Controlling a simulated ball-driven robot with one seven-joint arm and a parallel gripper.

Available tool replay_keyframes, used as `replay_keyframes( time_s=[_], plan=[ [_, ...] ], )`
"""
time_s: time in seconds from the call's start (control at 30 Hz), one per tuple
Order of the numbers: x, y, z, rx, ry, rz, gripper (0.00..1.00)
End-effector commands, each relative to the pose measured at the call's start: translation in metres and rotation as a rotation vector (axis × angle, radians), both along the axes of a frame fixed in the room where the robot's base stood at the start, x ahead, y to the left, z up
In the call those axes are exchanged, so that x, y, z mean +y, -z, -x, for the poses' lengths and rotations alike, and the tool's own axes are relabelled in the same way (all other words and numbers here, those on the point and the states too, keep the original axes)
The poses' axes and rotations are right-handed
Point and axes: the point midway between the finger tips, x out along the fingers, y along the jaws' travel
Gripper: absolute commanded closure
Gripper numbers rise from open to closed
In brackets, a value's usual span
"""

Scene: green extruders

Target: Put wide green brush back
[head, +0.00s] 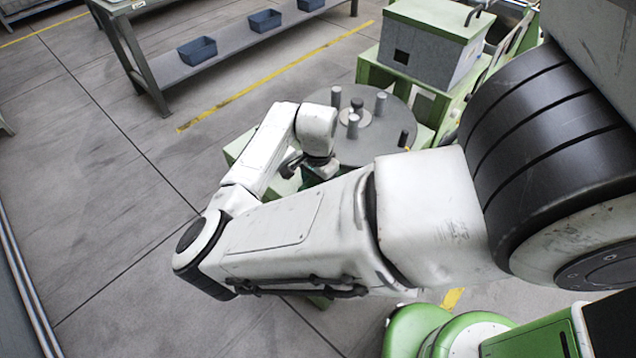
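My gripper (318,168) is at the end of my white arm, low beside the near left edge of a round grey plate (372,145). The arm's links hide most of it, so I cannot see its fingertips or whether they are open or shut. A small dark green patch (309,179) shows just under the wrist. It may be part of the wide green brush, but too little of it shows to tell, or to tell whether it is held. No other brush can be made out.
Several upright grey pegs (353,125) and a black knob (403,138) stand on the round plate. Behind it is a green-framed machine with a green-lidded grey box (430,45). A grey shelf (240,42) with blue bins (198,51) is at the back. The left floor is clear.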

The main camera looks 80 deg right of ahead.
Motion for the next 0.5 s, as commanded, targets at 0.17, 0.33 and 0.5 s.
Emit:
replay_keyframes(
  time_s=[0.17, 0.33, 0.5],
  plan=[
    [-0.0001, -0.0003, -0.0001, 0.0, 0.0, 0.0, 0.15],
    [-0.0001, -0.0005, -0.0002, -0.001, 0.0, 0.001, 0.15],
    [-0.0007, -0.0091, -0.0004, -0.002, 0.0, 0.003, 0.15]
  ],
)
